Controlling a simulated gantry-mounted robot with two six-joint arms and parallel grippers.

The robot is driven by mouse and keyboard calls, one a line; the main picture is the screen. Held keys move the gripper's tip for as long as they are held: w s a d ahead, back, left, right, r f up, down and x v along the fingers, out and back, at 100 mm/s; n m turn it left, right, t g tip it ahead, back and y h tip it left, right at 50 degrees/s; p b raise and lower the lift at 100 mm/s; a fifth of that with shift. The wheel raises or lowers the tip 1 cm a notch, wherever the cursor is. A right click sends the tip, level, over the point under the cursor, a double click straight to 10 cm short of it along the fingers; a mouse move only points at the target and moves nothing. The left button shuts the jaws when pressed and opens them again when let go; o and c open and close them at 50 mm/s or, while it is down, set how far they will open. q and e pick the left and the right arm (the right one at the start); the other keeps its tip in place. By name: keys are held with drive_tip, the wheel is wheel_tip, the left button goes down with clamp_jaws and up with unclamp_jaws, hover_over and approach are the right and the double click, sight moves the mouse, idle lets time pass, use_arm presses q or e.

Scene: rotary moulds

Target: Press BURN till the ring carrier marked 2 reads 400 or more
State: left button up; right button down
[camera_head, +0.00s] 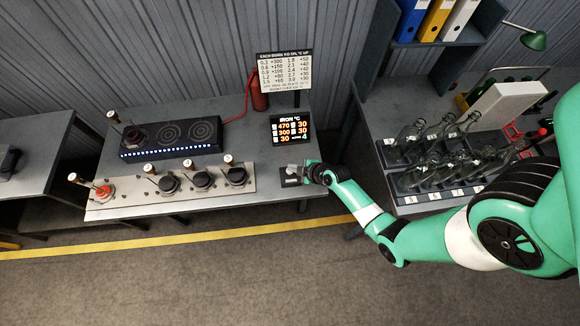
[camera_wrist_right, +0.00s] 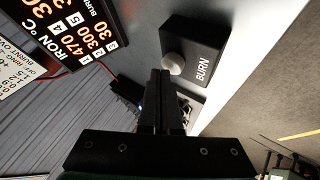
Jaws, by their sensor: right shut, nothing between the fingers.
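The BURN box (camera_head: 290,181) is black with a pale round button and sits at the right front of the bench. In the right wrist view the button (camera_wrist_right: 174,63) is plain, with the word BURN beside it. My right gripper (camera_head: 308,174) is shut and empty just right of the box; in the wrist view its fingertips (camera_wrist_right: 160,73) are beside the button, contact unclear. The display (camera_head: 291,129) reads 470 for 1, 300 for 2, 30 for the others, with burns at 4. Several carriers with upright handles show; I cannot read which is 2. My left gripper is out of view.
A three-ring burner (camera_head: 170,138) with a carrier at its left end stands behind a pale plate (camera_head: 130,198). A red cylinder (camera_head: 260,96) and a chart (camera_head: 285,72) stand behind the display.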

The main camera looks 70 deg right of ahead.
drive_tip(key=shift+r, duration=0.5)
drive_tip(key=shift+p, duration=0.3)
wheel_tip(320, 180, up, 5)
drive_tip(key=p, duration=0.4)
drive_tip(key=shift+r, duration=0.1)
